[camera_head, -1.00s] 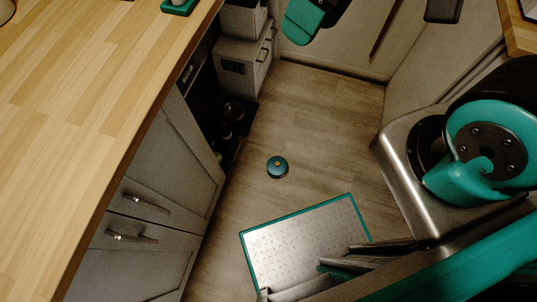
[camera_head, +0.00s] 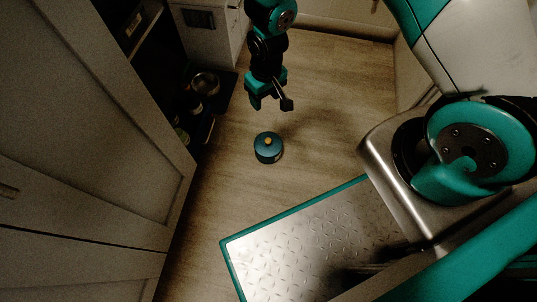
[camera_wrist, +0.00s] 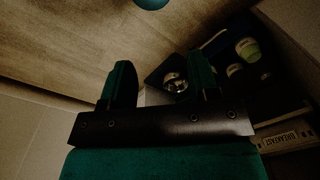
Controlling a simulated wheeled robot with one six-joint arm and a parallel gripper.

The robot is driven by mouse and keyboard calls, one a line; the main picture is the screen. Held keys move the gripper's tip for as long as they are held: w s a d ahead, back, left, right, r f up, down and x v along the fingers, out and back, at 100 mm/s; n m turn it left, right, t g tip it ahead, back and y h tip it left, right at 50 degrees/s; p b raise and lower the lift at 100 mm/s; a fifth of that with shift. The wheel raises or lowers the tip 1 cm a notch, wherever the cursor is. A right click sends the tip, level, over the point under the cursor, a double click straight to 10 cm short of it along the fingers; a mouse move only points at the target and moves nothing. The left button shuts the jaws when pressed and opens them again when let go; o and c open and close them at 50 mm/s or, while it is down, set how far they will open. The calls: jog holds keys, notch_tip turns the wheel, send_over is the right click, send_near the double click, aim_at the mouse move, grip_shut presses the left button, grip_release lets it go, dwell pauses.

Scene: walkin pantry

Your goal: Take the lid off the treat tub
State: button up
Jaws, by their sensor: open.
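The treat tub (camera_head: 268,148) is a small round teal tub standing upright on the wooden floor in the head view. In the wrist view only an edge of the teal tub (camera_wrist: 152,3) shows at the top of the picture. My gripper (camera_head: 270,104) is above the floor, beyond the tub in the head view and apart from it. Its two fingers also show spread in the wrist view (camera_wrist: 160,85), with nothing between them.
At left, a low dark shelf holds a metal bowl (camera_head: 206,83) and jars. Grey cabinet doors (camera_head: 90,120) stand at the left. My metal base plate with a teal rim lies in front. The floor around the tub is clear.

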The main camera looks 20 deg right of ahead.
jog(key=b, duration=0.9)
send_over(268, 140)
jog(key=f, duration=1.3)
jog(key=s+f, duration=0.1)
jog(key=f, duration=0.6)
jog(key=shift+d, duration=0.2)
jog(key=f+b, duration=0.1)
jog(key=f, duration=0.1)
jog(key=f+b, duration=0.3)
jog(key=f, duration=0.1)
jog(key=shift+w+a+b, duration=0.2)
jog(key=shift+w+b, duration=0.1)
jog(key=shift+w, duration=0.1)
jog(key=shift+r, duration=0.2)
jog(key=c, duration=1)
jog(key=shift+r, duration=0.15)
